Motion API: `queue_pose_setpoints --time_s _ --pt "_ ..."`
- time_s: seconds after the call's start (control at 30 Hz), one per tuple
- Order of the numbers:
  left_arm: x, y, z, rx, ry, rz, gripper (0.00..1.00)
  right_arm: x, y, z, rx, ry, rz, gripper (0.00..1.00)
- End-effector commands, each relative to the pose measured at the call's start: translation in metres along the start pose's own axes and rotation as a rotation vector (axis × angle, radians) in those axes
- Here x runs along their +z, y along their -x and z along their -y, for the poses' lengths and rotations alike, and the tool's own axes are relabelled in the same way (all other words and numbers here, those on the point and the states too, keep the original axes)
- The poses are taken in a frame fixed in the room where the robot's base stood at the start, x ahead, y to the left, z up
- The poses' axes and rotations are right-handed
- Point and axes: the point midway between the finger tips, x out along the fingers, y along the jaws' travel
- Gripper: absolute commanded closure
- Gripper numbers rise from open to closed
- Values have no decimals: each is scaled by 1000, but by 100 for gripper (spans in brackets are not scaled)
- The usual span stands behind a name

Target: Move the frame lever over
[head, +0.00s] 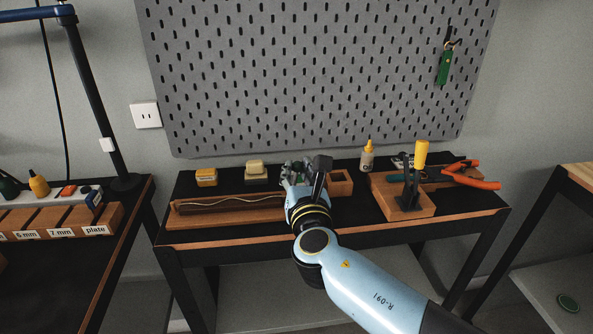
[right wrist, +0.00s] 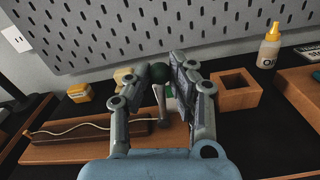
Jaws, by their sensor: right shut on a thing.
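The lever (right wrist: 161,103) is a grey metal shaft with a dark green ball knob (right wrist: 160,72) in the right wrist view. It stands at the right end of a wooden board (right wrist: 85,155), which also shows in the head view (head: 228,220). My right gripper (right wrist: 158,78) has its two fingers around the upper lever, one on each side, and is shut on it. In the head view my right gripper (head: 296,172) hides the lever. A dark block with a pale cord lies along the board. My left gripper is not in view.
A small open wooden box (head: 341,183) stands just right of my gripper. Further right are an oil bottle (head: 367,158), a yellow-handled clamp (head: 421,153) and orange-handled pliers (head: 474,181). A pegboard (head: 310,80) rises behind.

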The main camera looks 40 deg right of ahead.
Motion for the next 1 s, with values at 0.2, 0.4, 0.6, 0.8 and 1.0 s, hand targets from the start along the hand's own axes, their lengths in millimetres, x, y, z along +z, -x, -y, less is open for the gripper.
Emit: queue_pose_setpoints --time_s 0.2,0.4,0.6,0.8,1.0 --pt "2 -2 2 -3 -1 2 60 -3 1 11 -1 2 -3 97" --pt "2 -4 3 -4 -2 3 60 -4 1 23 -1 2 -2 97" --pt "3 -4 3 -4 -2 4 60 -4 0 24 -1 1 -2 97" --pt "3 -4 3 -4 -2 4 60 -4 0 24 0 1 -1 62" --pt "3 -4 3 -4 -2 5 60 -3 0 24 0 0 0 52"
